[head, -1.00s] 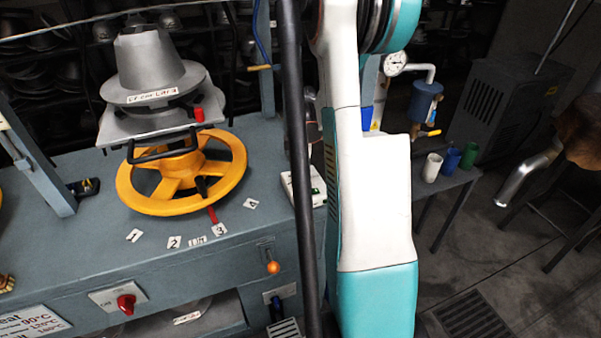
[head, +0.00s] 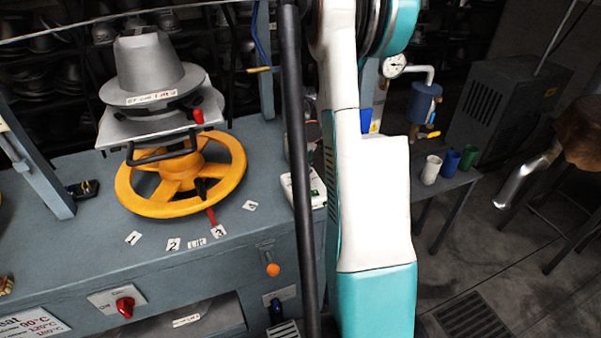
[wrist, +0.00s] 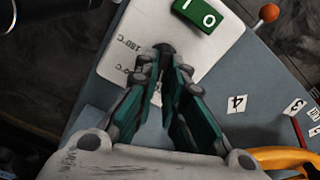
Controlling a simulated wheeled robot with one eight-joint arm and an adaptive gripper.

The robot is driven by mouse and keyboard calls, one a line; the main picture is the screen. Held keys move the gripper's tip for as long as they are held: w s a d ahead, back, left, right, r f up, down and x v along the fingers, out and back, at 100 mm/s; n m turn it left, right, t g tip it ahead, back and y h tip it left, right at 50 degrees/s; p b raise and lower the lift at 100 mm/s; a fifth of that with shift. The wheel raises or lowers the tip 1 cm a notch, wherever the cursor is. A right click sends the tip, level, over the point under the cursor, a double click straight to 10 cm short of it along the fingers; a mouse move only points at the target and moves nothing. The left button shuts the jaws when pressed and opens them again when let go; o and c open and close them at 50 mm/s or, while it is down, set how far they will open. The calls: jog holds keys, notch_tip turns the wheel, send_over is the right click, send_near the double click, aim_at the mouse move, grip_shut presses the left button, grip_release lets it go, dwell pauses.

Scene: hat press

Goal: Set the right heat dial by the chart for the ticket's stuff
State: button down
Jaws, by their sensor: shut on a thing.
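The right heat dial (wrist: 165,48) is a small dark knob on a white plate (wrist: 215,45) in the wrist view. The plate carries a "180 °C" mark; another mark is partly covered by my fingers. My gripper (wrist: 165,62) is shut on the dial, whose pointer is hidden. In the head view, part of the white plate (head: 317,190) shows beside the dark post, and my gripper cannot be made out. The heat chart (head: 30,325) is cut off at the lower left, with 90, 120 and 160 °C lines. I cannot identify the ticket.
A green I/O switch (wrist: 200,14) sits on the plate close to my fingers. A yellow handwheel (head: 230,185) stands left on the bench, under a grey hat block (head: 150,60). An orange-knobbed lever (head: 272,269) and a red knob (head: 125,306) are on the front.

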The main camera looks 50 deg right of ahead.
jog(key=shift+s+d+m, duration=0.1)
jog(key=shift+d+m, duration=0.1)
jog(key=shift+m, duration=1.7)
jog(key=c, duration=1.7)
grip_release()
notch_tip(320, 180, up, 12)
